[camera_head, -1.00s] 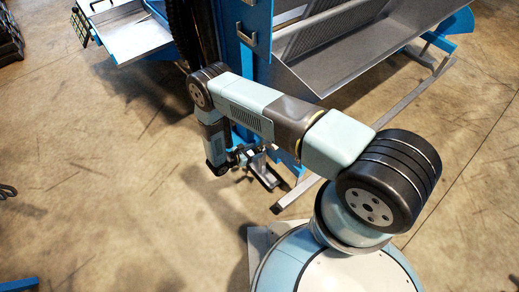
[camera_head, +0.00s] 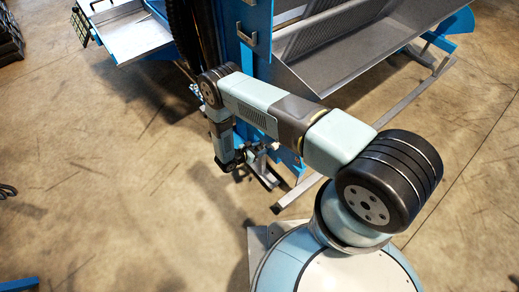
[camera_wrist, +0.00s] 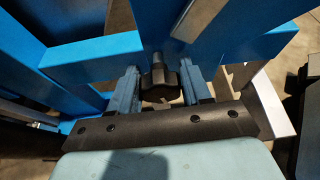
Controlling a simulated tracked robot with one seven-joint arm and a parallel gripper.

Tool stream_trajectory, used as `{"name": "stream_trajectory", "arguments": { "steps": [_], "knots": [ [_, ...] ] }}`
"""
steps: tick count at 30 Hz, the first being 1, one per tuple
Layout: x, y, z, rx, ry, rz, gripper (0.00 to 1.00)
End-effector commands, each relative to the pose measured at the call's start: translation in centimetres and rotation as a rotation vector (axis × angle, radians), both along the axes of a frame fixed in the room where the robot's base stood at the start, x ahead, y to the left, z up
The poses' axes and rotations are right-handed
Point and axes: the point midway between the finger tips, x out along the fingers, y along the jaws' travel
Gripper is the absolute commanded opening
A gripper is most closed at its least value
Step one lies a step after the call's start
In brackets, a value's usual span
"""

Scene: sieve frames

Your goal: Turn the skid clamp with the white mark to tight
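In the wrist view, my gripper (camera_wrist: 161,88) has its two fingers apart, one on each side of a dark clamp knob (camera_wrist: 160,86) with a short stem. The knob sits close between the fingers, and I see no firm grip on it. Behind it is the blue frame (camera_wrist: 95,52). In the head view, my gripper (camera_head: 262,165) is low beside the foot of the blue machine, partly hidden by my wrist. I cannot make out a white mark on the knob, nor which way the clamp is turned.
Blue frame bars stand close around the gripper in the wrist view. In the head view, a grey metal trough (camera_head: 350,50) is at upper right and a metal tray (camera_head: 130,35) at upper left. A grey foot bar (camera_head: 300,188) lies near my gripper.

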Motion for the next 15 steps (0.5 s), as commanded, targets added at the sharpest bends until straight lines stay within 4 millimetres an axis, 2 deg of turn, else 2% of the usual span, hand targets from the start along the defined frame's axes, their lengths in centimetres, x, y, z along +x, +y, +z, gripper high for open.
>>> {"name": "stream_trajectory", "arguments": {
  "steps": [1,7,15],
  "knots": [
    [0.03,0.03,0.01,0.001,-0.001,0.0,0.37],
    [0.05,0.02,0.02,0.001,-0.001,0.0,0.18],
    [0.05,0.04,0.04,0.014,-0.023,0.002,0.17]
  ]
}}
